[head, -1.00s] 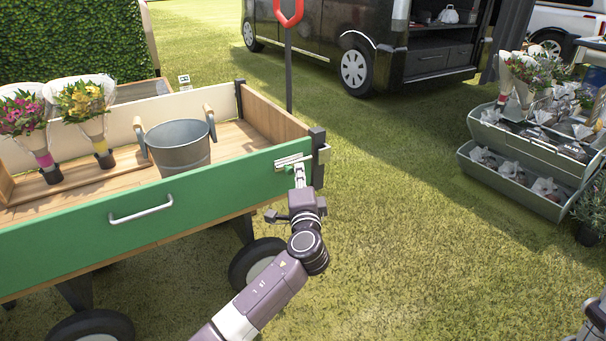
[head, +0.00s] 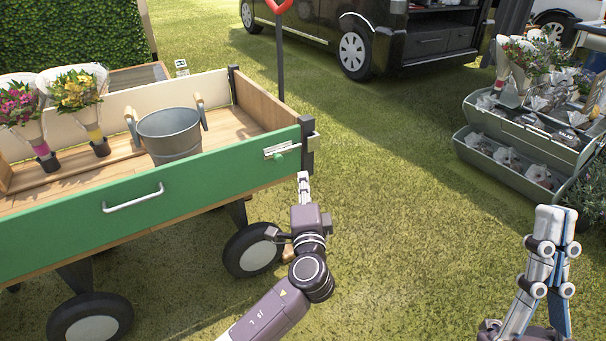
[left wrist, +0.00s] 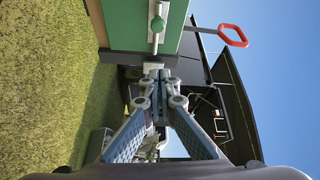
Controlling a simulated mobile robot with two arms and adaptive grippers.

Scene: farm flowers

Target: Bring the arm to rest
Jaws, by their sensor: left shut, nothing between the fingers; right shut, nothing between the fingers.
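My left gripper (head: 304,182) is shut and empty, a little in front of and below the latch (head: 281,151) at the right end of the green cart's side panel (head: 215,173). My right gripper (head: 557,222) stands upright at the lower right of the head view, over the grass. It is shut with nothing in it.
The cart holds a grey metal bucket (head: 169,135) and two bouquets (head: 77,92). A tiered grey flower stand (head: 520,138) is at the right. A black van (head: 345,35) is behind. Open grass (head: 400,190) lies between cart and stand.

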